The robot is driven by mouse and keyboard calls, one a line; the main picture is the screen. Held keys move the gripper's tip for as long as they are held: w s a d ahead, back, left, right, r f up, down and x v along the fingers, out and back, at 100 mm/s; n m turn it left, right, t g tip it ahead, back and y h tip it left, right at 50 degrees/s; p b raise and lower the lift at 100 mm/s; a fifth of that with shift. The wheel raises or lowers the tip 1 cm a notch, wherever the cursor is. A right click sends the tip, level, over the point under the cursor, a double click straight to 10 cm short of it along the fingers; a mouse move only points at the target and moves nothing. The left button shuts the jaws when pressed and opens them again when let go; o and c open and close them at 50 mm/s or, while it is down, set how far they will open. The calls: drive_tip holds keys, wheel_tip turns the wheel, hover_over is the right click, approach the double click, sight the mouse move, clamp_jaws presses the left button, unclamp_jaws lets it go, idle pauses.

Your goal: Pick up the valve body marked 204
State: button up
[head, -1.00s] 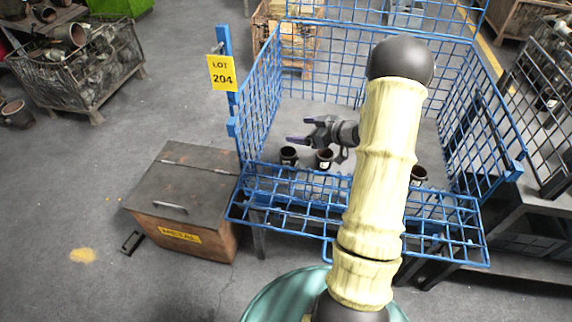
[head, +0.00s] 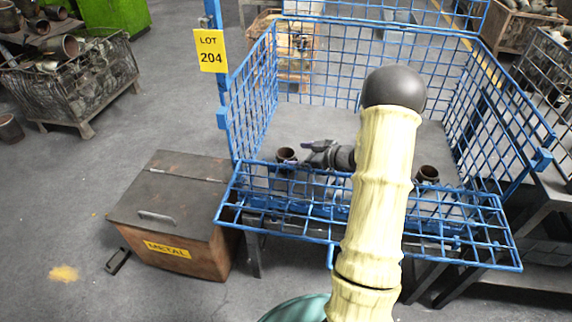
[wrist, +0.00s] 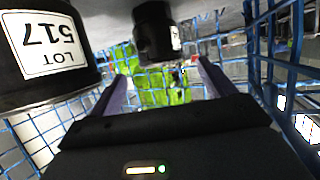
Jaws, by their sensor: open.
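My gripper (head: 322,155) is open inside the blue wire cage, pointing left. Its two fingers are spread in the wrist view (wrist: 162,72), which looks upside down. A dark valve body (wrist: 154,32) stands ahead, in line with the gap between the fingers; its white label is turned aside and unreadable. A larger-looking dark valve body (wrist: 40,88) at the left reads LOT 517. In the head view, one valve body (head: 286,154) is just left of my gripper and another (head: 427,174) is right of my arm. No valve body label is readable there.
The blue cage (head: 250,110) has mesh walls and a folded front flap (head: 270,222). A yellow LOT 204 sign (head: 211,50) hangs on its left post. A METAL box (head: 170,215) stands left of the cage. Bare cage floor (head: 310,122) lies behind my gripper.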

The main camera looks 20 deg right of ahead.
sight(279, 153)
drive_tip(key=shift+w+a+f, duration=0.25)
drive_tip(key=shift+w+a, duration=0.1)
drive_tip(key=shift+w, duration=0.1)
drive_tip(key=b+x, duration=0.1)
drive_tip(key=x, duration=0.5)
drive_tip(key=shift+w+a+f+b, duration=0.1)
drive_tip(key=shift+b, duration=0.3)
drive_tip(key=c, duration=1.3)
drive_tip(key=shift+c, duration=0.2)
wheel_tip(279, 153, up, 10)
drive_tip(key=p, duration=0.3)
drive_tip(key=shift+p, duration=0.3)
